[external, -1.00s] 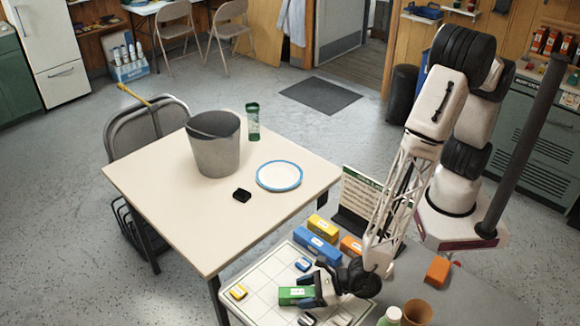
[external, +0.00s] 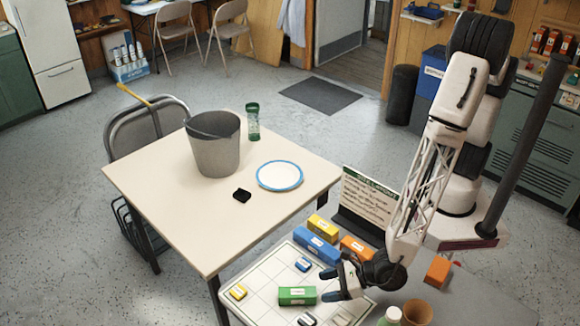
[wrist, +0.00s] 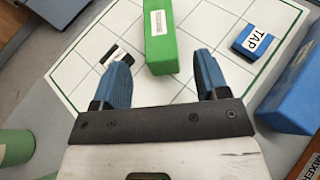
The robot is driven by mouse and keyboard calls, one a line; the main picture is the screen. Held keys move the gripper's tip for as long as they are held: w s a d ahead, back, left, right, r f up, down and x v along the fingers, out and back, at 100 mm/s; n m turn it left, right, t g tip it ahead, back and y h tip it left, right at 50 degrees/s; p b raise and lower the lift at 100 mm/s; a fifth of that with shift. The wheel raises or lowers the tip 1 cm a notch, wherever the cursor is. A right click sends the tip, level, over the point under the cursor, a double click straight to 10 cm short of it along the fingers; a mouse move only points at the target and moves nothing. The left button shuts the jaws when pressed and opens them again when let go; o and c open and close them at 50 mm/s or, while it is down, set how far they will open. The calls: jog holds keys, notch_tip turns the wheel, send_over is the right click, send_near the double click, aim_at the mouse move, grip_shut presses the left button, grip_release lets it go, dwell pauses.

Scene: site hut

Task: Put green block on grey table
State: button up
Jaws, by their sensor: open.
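The green block (external: 297,296) lies flat on a white gridded board (external: 258,273) at the bottom centre. In the wrist view the green block (wrist: 160,38) runs away from me, its near end close to the line between my fingertips. My gripper (external: 338,284) is open, just right of the block in the external view. In the wrist view its blue fingers (wrist: 163,68) stand apart on either side of the block's near end, with gaps. The grey table (external: 470,300) shows at the lower right, around my base, and the board seems to lie on it.
Blue (external: 316,246), yellow (external: 322,228) and orange (external: 357,246) blocks sit behind the board, near a sign (external: 368,200). The cream table (external: 150,195) holds a bucket (external: 215,150) and plate (external: 280,176).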

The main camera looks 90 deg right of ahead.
jog(key=shift+v, duration=2.55)
jog(key=d+r+m+g+h, duration=0.35)
jog(key=d+r+m, duration=0.6)
jog(key=d, duration=0.55)
jog(key=d+r+m+g+h, duration=0.35)
jog(key=d+r+m, duration=0.55)
jog(key=d, duration=0.7)
jog(key=s+d+r+m+g+y, duration=0.2)
jog(key=s+d+r+m+g, duration=0.2)
jog(key=s+d+r+m, duration=0.5)
jog(key=s+d+r+m+y, duration=0.1)
jog(key=s+d+m+y, duration=0.1)
jog(key=s, duration=0.4)
jog(key=s+d+r+m+y, duration=0.2)
jog(key=s+d+m+y, duration=0.1)
jog(key=s+m, duration=0.3)
jog(key=shift+s+d+r+m, duration=0.2)
jog(key=shift+s+d+m, duration=0.15)
jog(key=shift+s+d, duration=0.1)
jog(key=shift+o, duration=0.4)
